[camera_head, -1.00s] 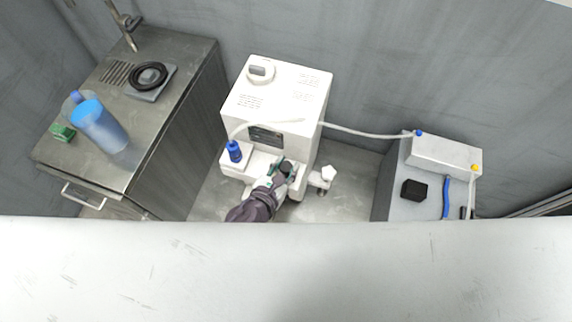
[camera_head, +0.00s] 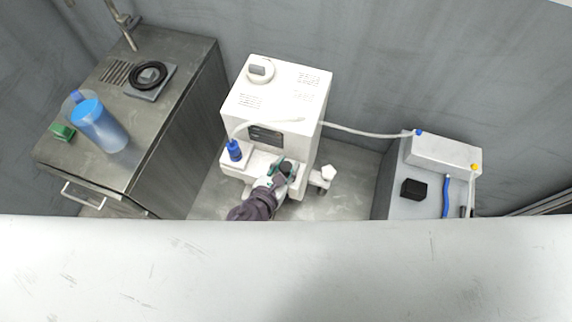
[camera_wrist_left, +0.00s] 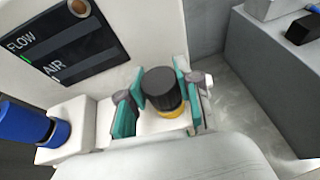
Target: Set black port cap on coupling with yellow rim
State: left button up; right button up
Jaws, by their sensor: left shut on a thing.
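The black port cap (camera_wrist_left: 162,88) is a dark ribbed cylinder, upright between the teal finger pads of my left gripper (camera_wrist_left: 160,105). The gripper is shut on it. The yellow rim of the coupling (camera_wrist_left: 173,113) shows directly under the cap at the white machine's front ledge. The cap hides the top of the coupling, and I cannot tell whether it is fully seated. In the head view, my left gripper (camera_head: 281,170) and the black cap (camera_head: 287,167) are at the right part of the ledge. My right gripper is not in view.
The white machine (camera_head: 278,93) stands behind the ledge. A blue-capped coupling (camera_head: 234,150) is left of the gripper, also in the wrist view (camera_wrist_left: 35,125). A hose (camera_head: 365,132) runs right to a grey unit. A counter (camera_head: 185,60) stands left.

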pick_arm(q)
jog(key=shift+f, duration=0.4)
jog(key=o, duration=0.6)
jog(key=shift+r, duration=0.1)
jog(key=p+v, duration=0.2)
jog(key=v, duration=0.9)
dwell(0.6)
